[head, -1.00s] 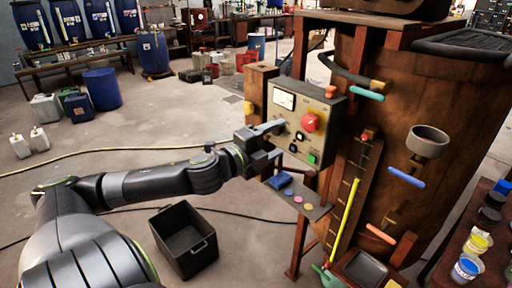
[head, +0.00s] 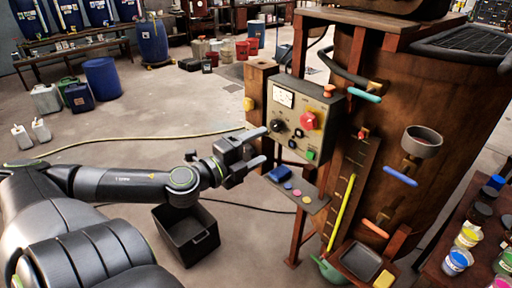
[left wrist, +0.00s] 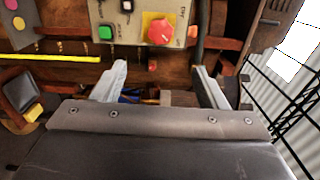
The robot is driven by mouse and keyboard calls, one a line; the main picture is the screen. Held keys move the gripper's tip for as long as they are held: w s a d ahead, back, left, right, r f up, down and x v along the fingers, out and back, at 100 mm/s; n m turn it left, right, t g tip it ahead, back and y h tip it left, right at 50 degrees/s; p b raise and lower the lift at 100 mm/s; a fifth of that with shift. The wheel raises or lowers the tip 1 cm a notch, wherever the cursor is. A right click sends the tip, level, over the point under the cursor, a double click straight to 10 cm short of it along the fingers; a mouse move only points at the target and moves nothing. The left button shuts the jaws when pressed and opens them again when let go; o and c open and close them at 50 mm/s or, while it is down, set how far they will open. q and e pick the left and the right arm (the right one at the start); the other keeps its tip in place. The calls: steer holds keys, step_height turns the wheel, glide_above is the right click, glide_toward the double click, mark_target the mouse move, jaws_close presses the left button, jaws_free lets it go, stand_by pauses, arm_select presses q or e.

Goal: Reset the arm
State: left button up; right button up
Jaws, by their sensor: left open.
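My left gripper (head: 259,147) is open and empty in the head view, just left of the control box (head: 287,110) and apart from it. The box has a dial gauge, a black knob, a red knob (head: 308,120) on yellow and a green button. In the left wrist view both fingers (left wrist: 160,82) stand wide apart with nothing between them. The red knob (left wrist: 160,31) and green button (left wrist: 106,33) show beyond the fingertips. My right gripper is in neither view.
A shelf (head: 312,205) with a blue block and coloured discs is below the box. The large brown vat (head: 400,100) stands at right with coloured handles. A black crate (head: 190,248) is on the floor below my left arm. Paint pots (head: 457,262) stand at lower right.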

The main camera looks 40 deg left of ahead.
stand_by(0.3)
arm_select(q)
steer(key=s+a+f+n+g+y, duration=0.1)
steer(key=a+f+n+g+y, duration=0.3)
steer(key=a+f, duration=0.65)
steer(key=s+a+f+n+g+y, duration=0.1)
steer(key=a+f+n+y, duration=0.2)
steer(key=a+f+n, duration=0.75)
steer(key=s+d+f+m+g, duration=0.1)
steer(key=s+f+m+g, duration=0.35)
steer(key=f, duration=1.05)
steer(key=s+d+f+n+g+h, duration=0.1)
steer(key=s+d+f+n+g, duration=0.2)
steer(key=s+f, duration=0.55)
steer(key=s+d+f+n+g, duration=0.1)
steer(key=s+d+f+n, duration=0.35)
steer(key=f, duration=0.65)
steer(key=s+d+f+g+h, duration=0.1)
steer(key=s+d+f, duration=0.3)
steer(key=d, duration=0.3)
steer(key=s+d+f+n+g+h, duration=0.1)
steer(key=s+d+f, duration=0.3)
steer(key=s+d, duration=0.3)
steer(key=s+d+f+n+g+h, duration=0.1)
steer(key=s+d+f, duration=0.3)
steer(key=d, duration=0.3)
steer(key=shift+s+d+h, duration=0.25)
steer(key=shift+s+h, duration=0.15)
steer(key=shift+s, duration=0.35)
